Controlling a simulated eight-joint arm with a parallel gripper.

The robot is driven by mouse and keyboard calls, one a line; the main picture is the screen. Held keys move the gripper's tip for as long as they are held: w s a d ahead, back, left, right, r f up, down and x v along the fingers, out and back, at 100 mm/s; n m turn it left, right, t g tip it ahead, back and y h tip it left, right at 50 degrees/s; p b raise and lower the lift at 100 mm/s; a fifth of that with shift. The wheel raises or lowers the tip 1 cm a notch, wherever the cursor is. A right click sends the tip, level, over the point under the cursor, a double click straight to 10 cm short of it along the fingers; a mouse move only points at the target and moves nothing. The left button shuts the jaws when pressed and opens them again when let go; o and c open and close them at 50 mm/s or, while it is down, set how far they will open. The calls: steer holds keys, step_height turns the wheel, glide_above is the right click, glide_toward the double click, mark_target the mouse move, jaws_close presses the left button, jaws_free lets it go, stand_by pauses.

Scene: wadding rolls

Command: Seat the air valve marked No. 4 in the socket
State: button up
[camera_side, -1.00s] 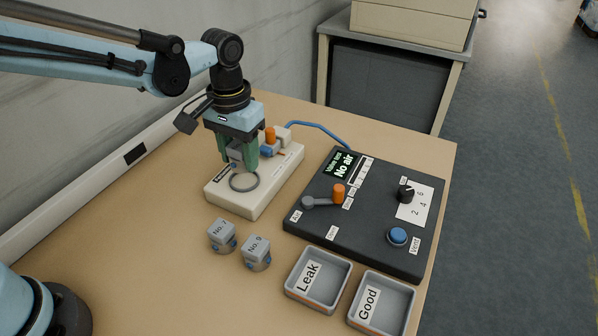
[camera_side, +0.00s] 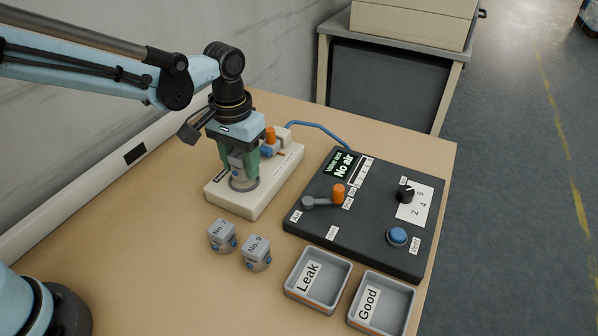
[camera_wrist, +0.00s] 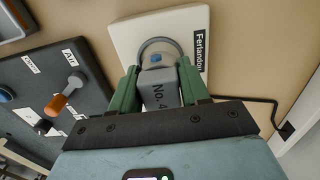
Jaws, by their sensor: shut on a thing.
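My gripper (camera_side: 243,172) is shut on the grey air valve (camera_side: 238,165). In the wrist view the valve (camera_wrist: 158,88) reads "No. 4" and sits between the two green fingers (camera_wrist: 157,93). In the side view its lower end is at the round grey socket (camera_side: 245,188) on the cream block (camera_side: 262,203). In the wrist view the socket ring (camera_wrist: 160,42) shows just beyond the valve. I cannot tell whether the valve is fully down in it.
Two other grey valves, "No. 9" (camera_side: 256,252) and one partly readable (camera_side: 222,236), stand in front of the block. A dark test panel (camera_side: 365,235) reading "No air" is to the right. Trays marked Leak (camera_side: 336,265) and Good (camera_side: 400,295) lie at the front right.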

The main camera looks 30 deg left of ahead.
steer(key=shift+f, duration=0.9)
stand_by(0.7)
steer(key=o, duration=1.7)
steer(key=shift+r, duration=4.05)
steer(key=shift+a, duration=0.1)
steer(key=s+a+r+t, duration=0.1)
steer(key=s+a+t, duration=0.6)
steer(key=s+a, duration=0.3)
steer(key=shift+s+a, duration=0.4)
steer(key=shift+s, duration=0.3)
